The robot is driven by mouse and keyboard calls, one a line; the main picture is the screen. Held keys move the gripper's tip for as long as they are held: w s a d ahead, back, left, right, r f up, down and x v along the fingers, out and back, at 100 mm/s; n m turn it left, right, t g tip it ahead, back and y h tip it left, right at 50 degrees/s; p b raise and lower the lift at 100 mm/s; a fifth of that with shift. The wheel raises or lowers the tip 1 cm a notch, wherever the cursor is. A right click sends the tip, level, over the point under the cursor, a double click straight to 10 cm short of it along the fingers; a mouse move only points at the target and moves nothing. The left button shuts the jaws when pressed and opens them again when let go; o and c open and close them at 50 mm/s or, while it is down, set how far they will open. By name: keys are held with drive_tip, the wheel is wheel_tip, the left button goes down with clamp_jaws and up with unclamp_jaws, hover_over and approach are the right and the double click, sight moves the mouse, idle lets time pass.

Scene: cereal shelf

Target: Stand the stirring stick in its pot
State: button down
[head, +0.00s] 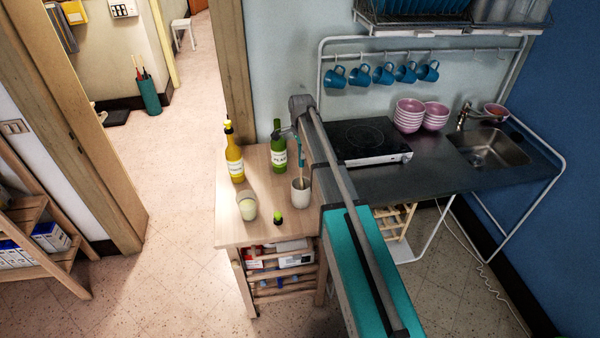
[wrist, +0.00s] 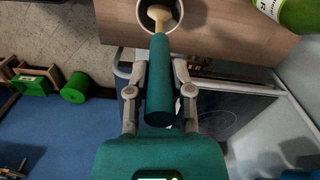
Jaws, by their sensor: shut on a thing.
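The stirring stick has a thick teal handle and a tan wooden end. My gripper (wrist: 160,78) is shut on the handle, one finger on each side. In the wrist view the stick (wrist: 160,85) points up the picture, its tan end overlapping the mouth of the pot (wrist: 145,22). In the head view the pot (head: 301,198) is a pale cup on the wooden cart top, and the stick (head: 300,170) stands nearly upright at its mouth. How deep the tip reaches is unclear. My gripper (head: 291,136) is above the pot, partly hidden by my arm.
A yellow bottle (head: 234,155), a green bottle (head: 278,150), a pale cup (head: 247,207) and a small green-capped item (head: 278,218) stand on the cart top (head: 225,222). A hob (head: 366,140) and pink bowls (head: 409,114) are on the counter to the right.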

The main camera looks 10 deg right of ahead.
sight(301, 165)
drive_tip(key=shift+f+b, duration=1.1)
drive_tip(key=shift+f, duration=0.4)
drive_tip(key=shift+f+b, duration=1.9)
drive_tip(key=shift+f, duration=0.1)
drive_tip(key=c, duration=0.5)
unclamp_jaws()
drive_tip(key=shift+r, duration=0.2)
wheel_tip(301, 165, up, 12)
drive_tip(key=p, duration=1.2)
